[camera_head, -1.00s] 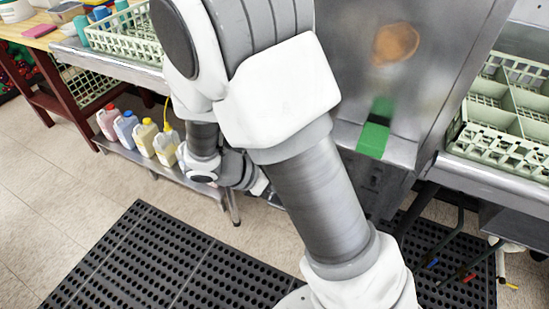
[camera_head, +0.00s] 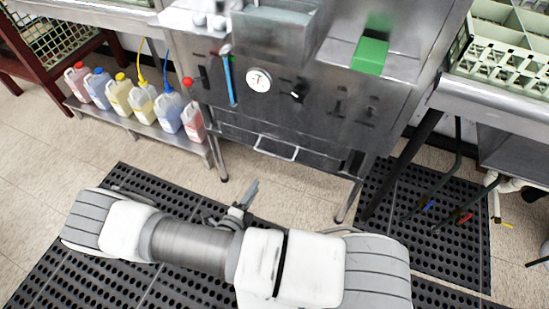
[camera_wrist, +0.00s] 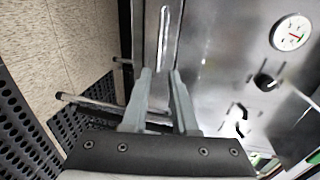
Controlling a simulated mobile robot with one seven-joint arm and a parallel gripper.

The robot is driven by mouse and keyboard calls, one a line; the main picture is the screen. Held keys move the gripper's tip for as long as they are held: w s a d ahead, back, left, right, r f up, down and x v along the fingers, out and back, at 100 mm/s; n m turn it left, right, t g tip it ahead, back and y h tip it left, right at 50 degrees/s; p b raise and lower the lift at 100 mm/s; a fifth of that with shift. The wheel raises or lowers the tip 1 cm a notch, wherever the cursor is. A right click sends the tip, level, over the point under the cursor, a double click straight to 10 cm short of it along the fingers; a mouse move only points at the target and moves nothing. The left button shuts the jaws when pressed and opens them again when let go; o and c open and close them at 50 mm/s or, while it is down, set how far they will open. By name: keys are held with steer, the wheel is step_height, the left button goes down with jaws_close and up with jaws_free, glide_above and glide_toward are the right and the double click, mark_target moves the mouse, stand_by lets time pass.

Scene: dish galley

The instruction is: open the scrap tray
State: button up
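The scrap tray (camera_head: 310,160) is a low steel drawer front at the bottom of the dish machine. It looks closed, level with the machine's face. Its bar handle (camera_head: 277,148) is in clear view in the head view. In the wrist view the handle (camera_wrist: 164,38) runs up the picture beyond my fingertips. My gripper (camera_head: 251,186) is in front of and below the handle, apart from it. In the wrist view my gripper (camera_wrist: 161,72) has its two fingers apart with nothing between them.
The steel dish machine (camera_head: 335,95) carries a dial gauge (camera_head: 258,80) and a green patch (camera_head: 369,55). Several jugs (camera_head: 119,95) stand on a low shelf at left. Machine legs (camera_head: 348,200) flank the tray. Black mats (camera_head: 185,205) cover the floor in front.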

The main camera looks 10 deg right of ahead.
mark_target(274, 155)
steer(key=shift+b+x, duration=2.25)
steer(key=shift+x, duration=6.45)
steer(key=shift+f, duration=0.1)
jaws_close()
